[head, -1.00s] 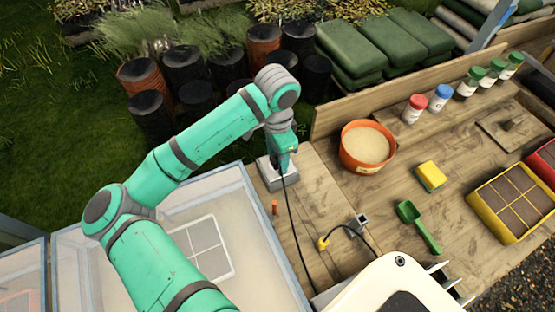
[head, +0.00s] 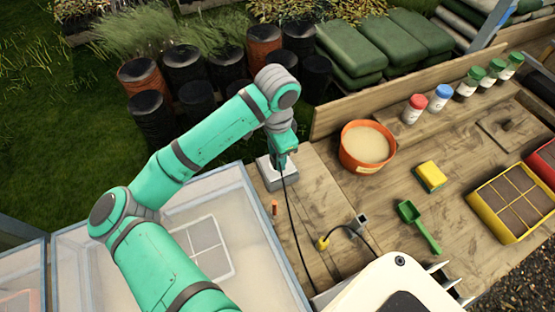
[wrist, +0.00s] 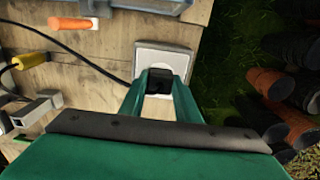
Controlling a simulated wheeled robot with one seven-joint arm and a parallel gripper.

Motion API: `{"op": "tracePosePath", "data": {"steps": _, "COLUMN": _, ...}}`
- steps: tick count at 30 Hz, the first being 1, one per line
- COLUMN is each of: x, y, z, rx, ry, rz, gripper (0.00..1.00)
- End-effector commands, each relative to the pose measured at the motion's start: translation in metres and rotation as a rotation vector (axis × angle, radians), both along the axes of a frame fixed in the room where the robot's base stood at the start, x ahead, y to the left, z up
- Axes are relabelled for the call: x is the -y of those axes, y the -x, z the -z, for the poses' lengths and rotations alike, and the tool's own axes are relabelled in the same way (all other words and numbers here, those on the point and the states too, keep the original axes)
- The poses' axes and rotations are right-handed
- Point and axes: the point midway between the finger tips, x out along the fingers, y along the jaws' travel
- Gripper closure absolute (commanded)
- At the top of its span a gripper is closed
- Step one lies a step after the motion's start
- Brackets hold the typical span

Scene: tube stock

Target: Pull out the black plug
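The black plug (wrist: 159,80) shows in the wrist view between the two green fingers of my gripper (wrist: 160,84). The fingers lie against both its sides with no clear gap, so my gripper looks shut on it. The plug is at the pale grey socket box (wrist: 188,54), which also shows in the head view (head: 279,180) near the bench's left edge. My gripper (head: 281,157) is above this box. A black cord (head: 293,220) runs from there toward the front of the bench. Whether the plug is fully seated is hidden.
A yellow plug (head: 323,243) with its own cord and a small grey block (head: 361,220) lie nearby. An orange peg (head: 275,207) stands in front of the box. A sand bowl (head: 367,147), green scoop (head: 418,226) and sponge (head: 431,176) are to the right.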

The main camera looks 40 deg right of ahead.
Motion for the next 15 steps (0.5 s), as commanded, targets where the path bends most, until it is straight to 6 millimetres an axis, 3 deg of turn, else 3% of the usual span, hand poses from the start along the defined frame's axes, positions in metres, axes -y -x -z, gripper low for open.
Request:
{"op": "tracePosePath", "data": {"steps": 1, "x": -0.0001, "y": -0.0002, "z": 0.0000, "rx": 0.000, "ry": 0.000, "rz": 0.000, "gripper": 0.90}}
{"op": "tracePosePath", "data": {"steps": 3, "x": -0.0001, "y": -0.0002, "z": 0.0000, "rx": 0.000, "ry": 0.000, "rz": -0.001, "gripper": 1.00}}
{"op": "tracePosePath", "data": {"steps": 15, "x": 0.0001, "y": -0.0001, "z": -0.0095, "rx": 0.000, "ry": 0.000, "rz": 0.000, "gripper": 1.00}}
